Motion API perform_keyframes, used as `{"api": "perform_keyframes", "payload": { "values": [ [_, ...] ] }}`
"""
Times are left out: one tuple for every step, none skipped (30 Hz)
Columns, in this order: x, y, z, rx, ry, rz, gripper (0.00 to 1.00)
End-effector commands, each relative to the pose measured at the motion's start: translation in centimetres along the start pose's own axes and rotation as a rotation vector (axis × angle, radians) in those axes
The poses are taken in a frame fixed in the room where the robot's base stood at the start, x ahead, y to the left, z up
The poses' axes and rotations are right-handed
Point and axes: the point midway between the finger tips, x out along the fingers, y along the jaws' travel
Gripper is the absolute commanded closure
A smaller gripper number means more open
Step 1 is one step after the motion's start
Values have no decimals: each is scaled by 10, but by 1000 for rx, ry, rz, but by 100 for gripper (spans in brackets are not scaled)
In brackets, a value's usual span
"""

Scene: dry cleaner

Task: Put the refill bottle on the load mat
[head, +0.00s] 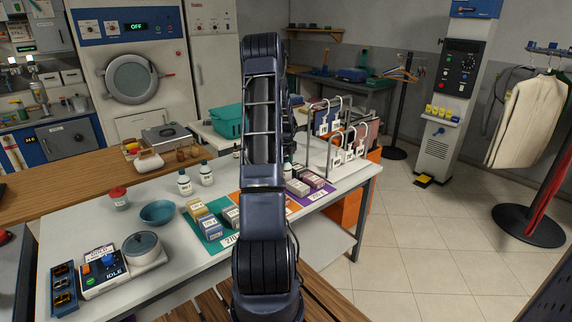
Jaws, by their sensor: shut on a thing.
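Two white bottles with dark caps stand on the light table, a left bottle (184,185) and a right bottle (206,175). Part of another white bottle (287,172) shows at the right edge of my arm. I cannot tell which is the refill bottle. A teal mat (209,245) with small labelled boxes lies on the table left of my arm. I cannot tell which is the load mat. My raised arm covers the middle, and my gripper does not show.
A blue bowl (158,212), a red-lidded jar (119,198) and a control box with a round scale (142,247) occupy the table's left. A metal rack with tags (345,150) stands at the right end. Tiled floor (430,230) is open to the right.

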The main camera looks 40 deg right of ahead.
Motion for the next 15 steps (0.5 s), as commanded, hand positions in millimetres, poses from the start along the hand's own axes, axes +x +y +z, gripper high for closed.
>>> {"api": "perform_keyframes", "payload": {
  "values": [
    [0,0,0,0,0,0,95],
    [1,0,0,0,0,0,95],
    [2,0,0,0,0,0,95],
    [3,0,0,0,1,0,95],
    [3,0,0,0,1,0,45],
    [3,0,0,0,1,0,38],
    [3,0,0,0,1,0,32],
    [3,0,0,0,1,1,28],
    [3,0,0,0,1,1,28],
    [3,0,0,0,0,1,28],
    [3,0,0,0,0,0,28],
    [3,0,0,0,0,0,28],
    [3,0,0,0,0,0,28],
    [3,0,0,0,0,0,28],
    [3,0,0,0,0,0,28]
  ]
}}
